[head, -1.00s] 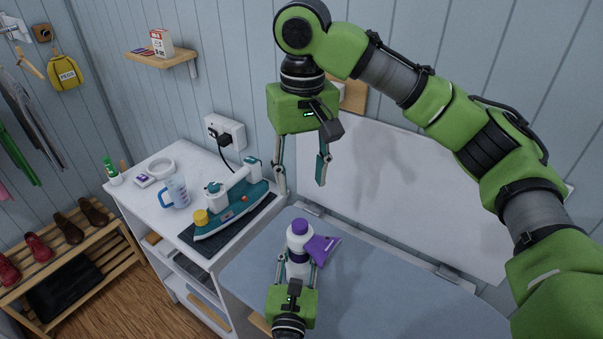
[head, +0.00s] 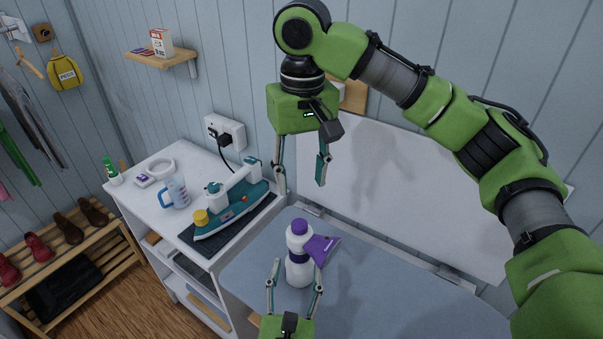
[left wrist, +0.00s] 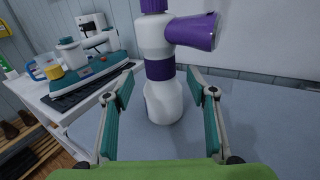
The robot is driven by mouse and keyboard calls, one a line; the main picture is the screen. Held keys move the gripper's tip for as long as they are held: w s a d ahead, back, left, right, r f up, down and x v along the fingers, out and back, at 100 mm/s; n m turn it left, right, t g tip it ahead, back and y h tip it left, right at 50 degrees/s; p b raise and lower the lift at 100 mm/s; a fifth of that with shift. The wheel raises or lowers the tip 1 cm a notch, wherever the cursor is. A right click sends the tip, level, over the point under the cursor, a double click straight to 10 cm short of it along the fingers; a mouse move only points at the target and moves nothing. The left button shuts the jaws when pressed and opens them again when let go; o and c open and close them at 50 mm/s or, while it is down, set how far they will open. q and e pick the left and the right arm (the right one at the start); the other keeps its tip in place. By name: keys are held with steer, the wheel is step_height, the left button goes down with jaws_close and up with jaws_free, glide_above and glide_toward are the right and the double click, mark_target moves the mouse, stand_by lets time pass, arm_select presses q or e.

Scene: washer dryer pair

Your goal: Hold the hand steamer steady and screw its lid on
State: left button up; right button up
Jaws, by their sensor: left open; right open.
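The hand steamer (head: 300,268) stands upright on the blue-grey board. It has a white body, a purple band, a purple nozzle (head: 323,249) pointing right and a purple lid (head: 299,227) sitting on top; how tightly the lid sits I cannot tell. My left gripper (head: 295,275) is open on the near side of the steamer, empty. In the left wrist view the steamer body (left wrist: 163,102) stands ahead, between and beyond the open fingers, apart from them. My right gripper (head: 301,188) is open and empty, pointing down, above and behind the steamer.
The board (head: 400,300) is otherwise clear. A white cabinet (head: 142,190) to the left carries a teal iron (head: 232,210), a measuring jug (head: 174,192), a white ring and a green bottle. A shoe rack (head: 60,262) stands at far left. A wall shelf (head: 161,60) holds a box.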

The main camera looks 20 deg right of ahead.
arm_select(q)
steer(key=v, duration=0.6)
